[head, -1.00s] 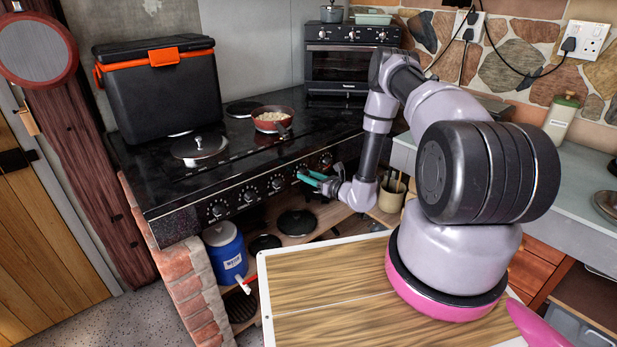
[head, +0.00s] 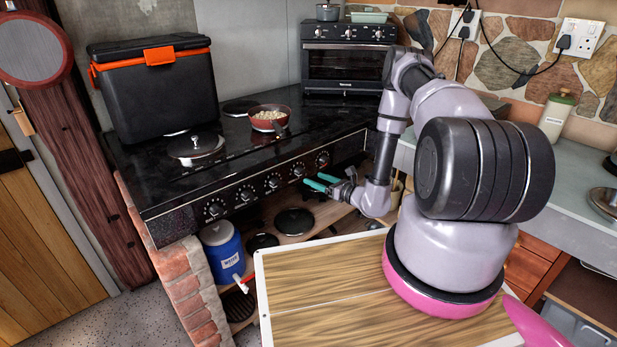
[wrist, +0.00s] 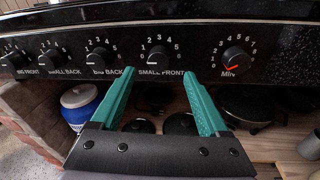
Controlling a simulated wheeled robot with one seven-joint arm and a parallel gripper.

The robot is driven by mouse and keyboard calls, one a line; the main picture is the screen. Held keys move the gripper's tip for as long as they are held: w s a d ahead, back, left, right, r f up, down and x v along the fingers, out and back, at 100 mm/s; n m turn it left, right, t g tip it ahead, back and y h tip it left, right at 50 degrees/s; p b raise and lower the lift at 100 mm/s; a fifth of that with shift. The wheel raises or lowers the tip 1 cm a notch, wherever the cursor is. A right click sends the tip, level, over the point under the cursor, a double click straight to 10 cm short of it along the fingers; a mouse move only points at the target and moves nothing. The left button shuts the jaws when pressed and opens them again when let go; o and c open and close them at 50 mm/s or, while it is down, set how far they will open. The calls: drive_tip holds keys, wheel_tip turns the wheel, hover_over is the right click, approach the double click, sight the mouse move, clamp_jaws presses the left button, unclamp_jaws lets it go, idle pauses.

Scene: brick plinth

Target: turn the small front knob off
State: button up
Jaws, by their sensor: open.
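The small front knob (wrist: 157,57) is a black dial with white numbers above it and the label "SMALL FRONT" below, on the stove's front panel. In the head view it is the fourth knob from the left (head: 297,171). I cannot clearly make out its pointer. My gripper (wrist: 159,74) has two teal fingers, spread apart and empty, one on each side below the knob in the wrist view. In the head view my gripper (head: 313,181) is just in front of the panel, slightly apart from the knob.
Other knobs flank it: the big back knob (wrist: 100,58) on the left and a knob with a red mark (wrist: 236,60) on the right. A red pan (head: 268,122) with food and a lidded pot (head: 194,148) sit on the stove. Shelves with pans lie below.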

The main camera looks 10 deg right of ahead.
drive_tip(key=v, duration=0.5)
